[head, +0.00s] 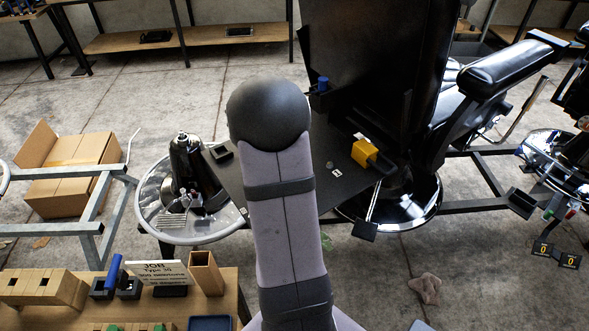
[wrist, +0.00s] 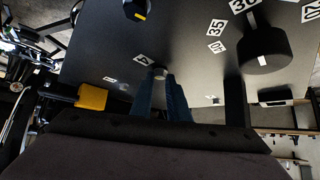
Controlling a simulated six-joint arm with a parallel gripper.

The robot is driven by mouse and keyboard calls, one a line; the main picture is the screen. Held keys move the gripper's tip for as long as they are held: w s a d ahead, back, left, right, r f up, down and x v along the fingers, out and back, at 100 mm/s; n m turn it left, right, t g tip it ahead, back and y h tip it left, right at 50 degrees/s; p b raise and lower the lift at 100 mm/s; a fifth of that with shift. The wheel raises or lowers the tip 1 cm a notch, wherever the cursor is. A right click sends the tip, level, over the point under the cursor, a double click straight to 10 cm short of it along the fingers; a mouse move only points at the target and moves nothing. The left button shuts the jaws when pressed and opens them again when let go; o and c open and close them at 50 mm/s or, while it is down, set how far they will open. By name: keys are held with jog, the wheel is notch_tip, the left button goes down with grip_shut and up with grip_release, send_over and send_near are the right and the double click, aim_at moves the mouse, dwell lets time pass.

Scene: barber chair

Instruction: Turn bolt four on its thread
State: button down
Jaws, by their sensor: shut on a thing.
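In the wrist view, a small round pale bolt head (wrist: 158,72) stands at the dark plate (wrist: 190,60), beside a white label marked 4 (wrist: 143,59). My gripper (wrist: 160,85) reaches up from the bottom, its two dark blue fingers one on each side of the bolt, shut on it. The bolt's shank and thread are hidden, so I cannot tell how far in it sits. In the head view, my arm covers part of the plate (head: 235,170), and my gripper is hidden.
A yellow block (wrist: 92,97) sits left of my gripper; it also shows in the head view (head: 364,152). A black knob (wrist: 264,48) stands to the right, among labels. The black barber chair (head: 490,65) rises behind the plate. A wooden bench (head: 225,300) stands at front left.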

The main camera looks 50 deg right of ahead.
jog(key=m+g+p, duration=0.1)
jog(key=p, duration=0.2)
jog(key=m+g+p, duration=0.1)
jog(key=p, duration=0.2)
jog(key=w+r+m+g+p, duration=0.1)
jog(key=m+p, duration=0.1)
jog(key=p, duration=0.1)
jog(key=shift+a+h, duration=0.1)
jog(key=shift+h, duration=0.3)
jog(key=m+g+p, duration=0.2)
jog(key=p, duration=0.1)
jog(key=shift+w+f, duration=0.2)
jog(key=shift+w+f+m+g+p, duration=0.15)
jog(key=shift+f+m+g+p, duration=0.1)
jog(key=shift+m+g+p, duration=0.7)
jog(key=c, duration=1.7)
grip_release()
jog(key=shift+w+a+r+b, duration=0.2)
jog(key=shift+a+r+b, duration=0.2)
jog(key=shift+b, duration=0.15)
jog(key=shift+b+v, duration=0.9)
jog(key=shift+v, duration=2.1)
